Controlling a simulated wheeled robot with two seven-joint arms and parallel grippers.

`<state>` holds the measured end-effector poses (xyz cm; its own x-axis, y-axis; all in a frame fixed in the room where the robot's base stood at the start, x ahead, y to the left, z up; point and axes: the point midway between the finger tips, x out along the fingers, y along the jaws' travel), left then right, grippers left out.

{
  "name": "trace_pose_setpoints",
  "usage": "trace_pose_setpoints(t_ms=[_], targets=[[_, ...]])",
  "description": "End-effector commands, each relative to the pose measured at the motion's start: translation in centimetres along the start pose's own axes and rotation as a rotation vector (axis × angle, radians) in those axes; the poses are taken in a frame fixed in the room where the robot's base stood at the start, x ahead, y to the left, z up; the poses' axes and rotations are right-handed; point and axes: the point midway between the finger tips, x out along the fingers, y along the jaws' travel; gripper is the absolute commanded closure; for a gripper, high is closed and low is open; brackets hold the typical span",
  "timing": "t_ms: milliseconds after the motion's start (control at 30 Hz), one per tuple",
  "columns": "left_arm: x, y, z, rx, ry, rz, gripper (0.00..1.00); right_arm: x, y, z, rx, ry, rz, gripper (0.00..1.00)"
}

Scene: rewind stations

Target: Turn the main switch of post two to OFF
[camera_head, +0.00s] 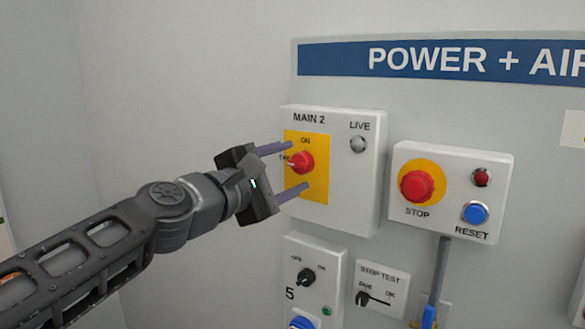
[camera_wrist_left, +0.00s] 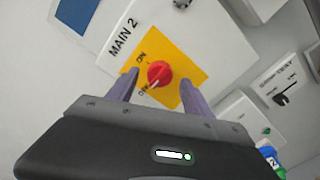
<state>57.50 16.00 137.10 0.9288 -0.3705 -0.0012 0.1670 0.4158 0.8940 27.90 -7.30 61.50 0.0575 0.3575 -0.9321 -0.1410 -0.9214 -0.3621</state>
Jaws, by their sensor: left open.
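The main switch is a red knob (camera_head: 302,162) on a yellow plate (camera_head: 319,187) on the white MAIN 2 box (camera_head: 362,190). Its white mark points left, at the OFF label; the ON label is above the knob. My left gripper (camera_head: 298,166) is open, with one finger above the knob and one below, neither visibly touching it. In the left wrist view the red knob (camera_wrist_left: 160,74) shows between the two spread fingers, with its mark toward OFF. I cannot tell how deep the fingertips reach. The LIVE lamp (camera_head: 358,144) looks grey and unlit. My right gripper is not in view.
To the right is a box with a red STOP button (camera_head: 416,186), a dark red lamp (camera_head: 481,177) and a blue RESET button (camera_head: 475,213). Below are a small selector box (camera_head: 322,256) and a STOP TEST switch (camera_head: 366,298). Bare wall lies left of the panel.

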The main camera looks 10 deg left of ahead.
Motion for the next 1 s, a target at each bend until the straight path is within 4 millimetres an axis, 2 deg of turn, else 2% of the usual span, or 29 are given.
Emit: trace_pose_setpoints(t_ms=[200,400,1000], targets=[[-3.8,0.0,-0.1,0.002,0.002,0.004,0.41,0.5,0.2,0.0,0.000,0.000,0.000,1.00],[-6.0,0.0,-0.1,0.001,0.002,0.002,0.41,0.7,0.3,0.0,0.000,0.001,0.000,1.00],[-6.3,0.0,0.0,0.001,0.001,0.001,0.41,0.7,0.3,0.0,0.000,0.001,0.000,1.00]])
